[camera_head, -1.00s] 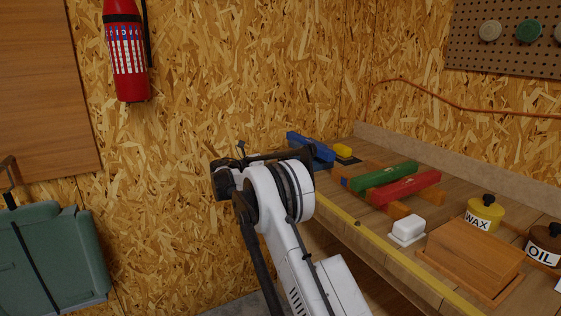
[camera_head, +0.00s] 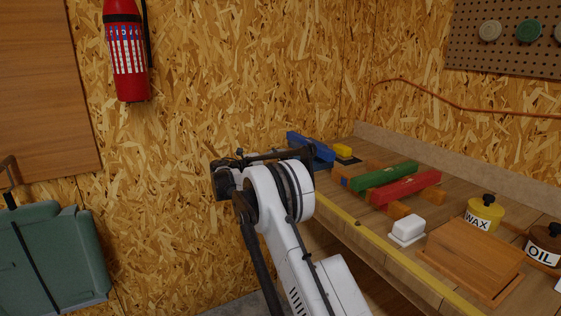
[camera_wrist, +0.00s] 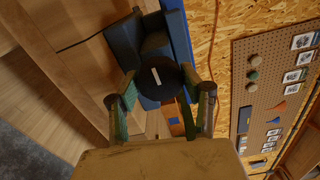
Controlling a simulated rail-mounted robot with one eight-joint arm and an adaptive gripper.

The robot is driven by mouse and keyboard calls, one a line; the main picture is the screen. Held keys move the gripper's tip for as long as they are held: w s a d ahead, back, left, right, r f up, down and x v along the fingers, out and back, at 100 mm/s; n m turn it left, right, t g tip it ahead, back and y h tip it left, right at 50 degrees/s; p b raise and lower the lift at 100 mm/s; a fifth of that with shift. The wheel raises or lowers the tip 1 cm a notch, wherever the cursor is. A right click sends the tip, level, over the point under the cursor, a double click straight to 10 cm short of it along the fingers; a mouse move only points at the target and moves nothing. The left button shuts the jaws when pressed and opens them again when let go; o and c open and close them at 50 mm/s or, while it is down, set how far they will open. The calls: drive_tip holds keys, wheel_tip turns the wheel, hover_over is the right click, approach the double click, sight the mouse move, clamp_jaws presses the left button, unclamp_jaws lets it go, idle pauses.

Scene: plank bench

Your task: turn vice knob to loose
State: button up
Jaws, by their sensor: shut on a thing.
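The vice (camera_head: 318,149) is blue and dark, at the far left end of the bench in the head view. My arm partly hides it there. In the wrist view its blue part (camera_wrist: 181,45) and dark body (camera_wrist: 128,42) lie beyond the knob. The vice knob (camera_wrist: 168,85) is dark and round, with a short white mark on its face. My gripper (camera_wrist: 161,84) has one finger on each side of the knob and is shut on it. In the head view the knob and my fingertips cannot be made out.
On the bench (camera_head: 345,228) stand a yellow block (camera_head: 343,150), green (camera_head: 390,174) and red (camera_head: 407,188) bars, a white dish (camera_head: 408,229), a wooden box (camera_head: 472,255), a wax jar (camera_head: 484,213) and an oil jar (camera_head: 543,244). A wall closes off the far side.

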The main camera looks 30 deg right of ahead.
drive_tip(key=o, duration=1.1)
drive_tip(key=shift+o, duration=0.2)
